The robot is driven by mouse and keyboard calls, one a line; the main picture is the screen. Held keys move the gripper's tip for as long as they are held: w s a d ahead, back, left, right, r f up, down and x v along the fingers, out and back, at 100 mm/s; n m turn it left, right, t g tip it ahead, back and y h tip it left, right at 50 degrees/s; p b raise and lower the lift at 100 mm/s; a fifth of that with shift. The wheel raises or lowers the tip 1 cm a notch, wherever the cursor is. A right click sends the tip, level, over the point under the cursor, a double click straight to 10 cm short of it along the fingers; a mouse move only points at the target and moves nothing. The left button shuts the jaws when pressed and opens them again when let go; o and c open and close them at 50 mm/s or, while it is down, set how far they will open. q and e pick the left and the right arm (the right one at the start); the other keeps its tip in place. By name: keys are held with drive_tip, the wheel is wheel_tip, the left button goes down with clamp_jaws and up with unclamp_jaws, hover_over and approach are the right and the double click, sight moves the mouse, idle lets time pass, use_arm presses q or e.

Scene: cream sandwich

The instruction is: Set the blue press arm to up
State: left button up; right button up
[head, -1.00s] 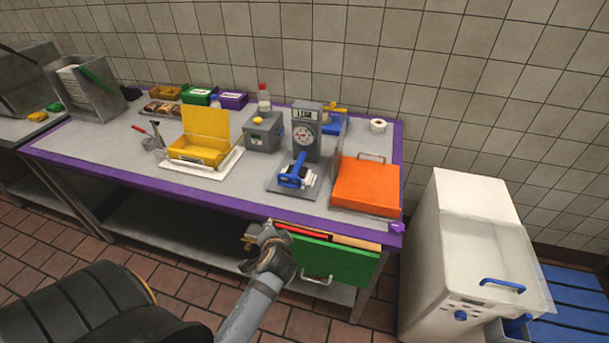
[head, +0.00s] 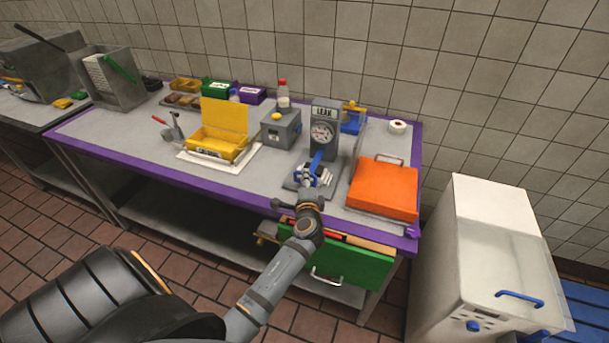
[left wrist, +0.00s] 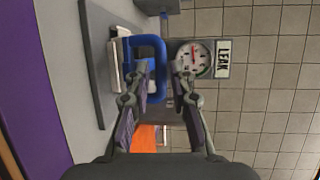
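The blue press arm (head: 317,160) belongs to the grey press station with a round gauge (head: 322,133) and a sign reading LEAK. In the head view it slopes down toward me over the press base, partly hidden by my gripper. My left gripper (head: 310,186) is at its near end. In the left wrist view the press arm shows as a blue loop (left wrist: 160,60). My left gripper (left wrist: 162,68) has its fingers apart, with one bar of the loop between the tips. A gap shows at the right finger; contact at the left finger is unclear. My right gripper is out of view.
An orange case (head: 383,190) stands close to the right of the press. A grey box (head: 281,128) and an open yellow box (head: 218,143) stand to its left. A green drawer front (head: 350,262) juts out below the table edge, under my left arm.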

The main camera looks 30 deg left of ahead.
use_arm(q)
drive_tip(key=shift+x, duration=1.6)
drive_tip(key=shift+s, duration=0.1)
clamp_jaws()
